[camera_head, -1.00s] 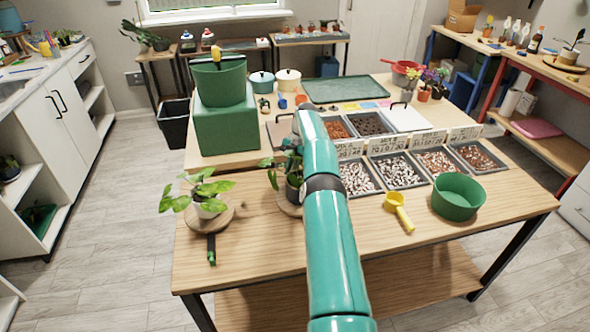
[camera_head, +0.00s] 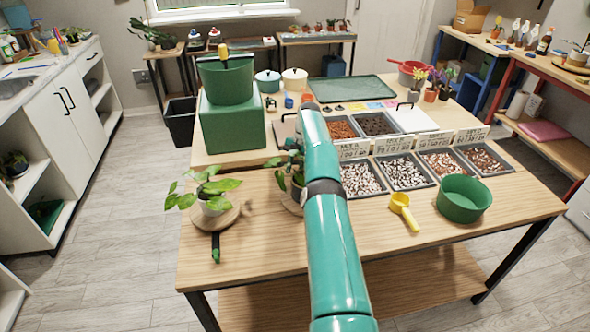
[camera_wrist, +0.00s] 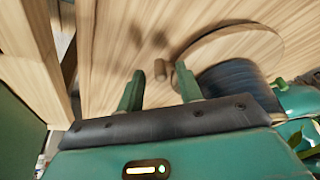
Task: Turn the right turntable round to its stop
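The right turntable (camera_head: 290,203) is a round wooden disc on the near table, partly hidden behind my arm in the head view. A leafy plant in a dark pot (camera_head: 297,187) stands on it. In the wrist view the disc (camera_wrist: 225,45) and the dark ribbed pot (camera_wrist: 238,78) are at upper right. A small tan peg (camera_wrist: 160,70) shows beside the disc's edge. My gripper (camera_wrist: 158,82) is open, its two green fingers apart with the peg showing between their tips. I cannot tell whether they touch it. The head view hides my gripper behind my arm.
The left turntable (camera_head: 231,217) carries a plant in a white pot, with a dark green-tipped handle (camera_head: 216,248) towards the front. Right of my arm are trays of pebbles (camera_head: 405,173), a yellow scoop (camera_head: 404,212) and a green bowl (camera_head: 464,200).

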